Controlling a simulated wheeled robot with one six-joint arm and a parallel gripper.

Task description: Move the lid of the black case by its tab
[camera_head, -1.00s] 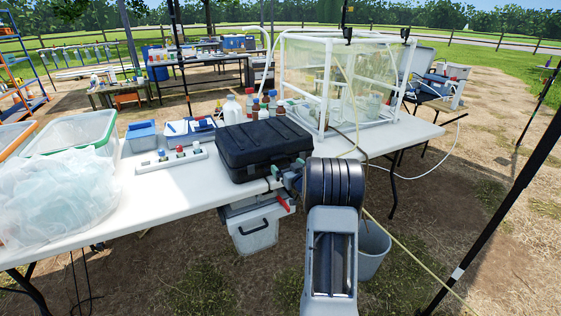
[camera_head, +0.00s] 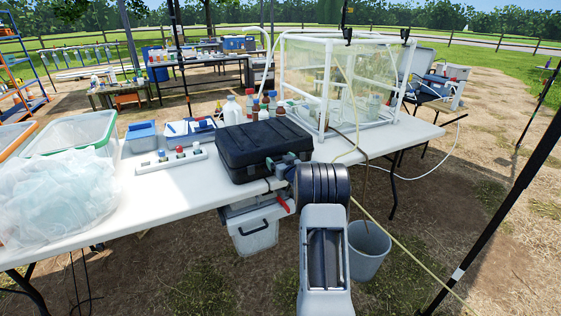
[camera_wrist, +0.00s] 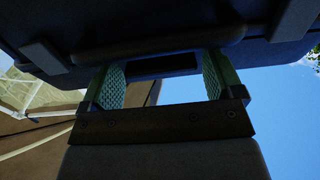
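The black case (camera_head: 258,146) lies on the white table with its lid down. In the wrist view its dark underside and front (camera_wrist: 150,20) fill the top of the picture, with a handle-like bar (camera_wrist: 160,48) across it. A small dark rectangular piece (camera_wrist: 160,66), which may be the tab, shows between my fingertips. My gripper (camera_head: 285,168) is at the case's front right side. In the wrist view my gripper (camera_wrist: 163,78) has its two green ribbed fingers wide apart. Whether they touch the dark piece is too dark to tell.
The white table (camera_head: 160,200) also holds a clear-walled frame box (camera_head: 310,65), several bottles (camera_head: 262,105), a vial rack (camera_head: 172,158) and a bagged bin (camera_head: 55,200). A grey bucket (camera_head: 368,250) and a lidded box (camera_head: 255,230) are below the table edge.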

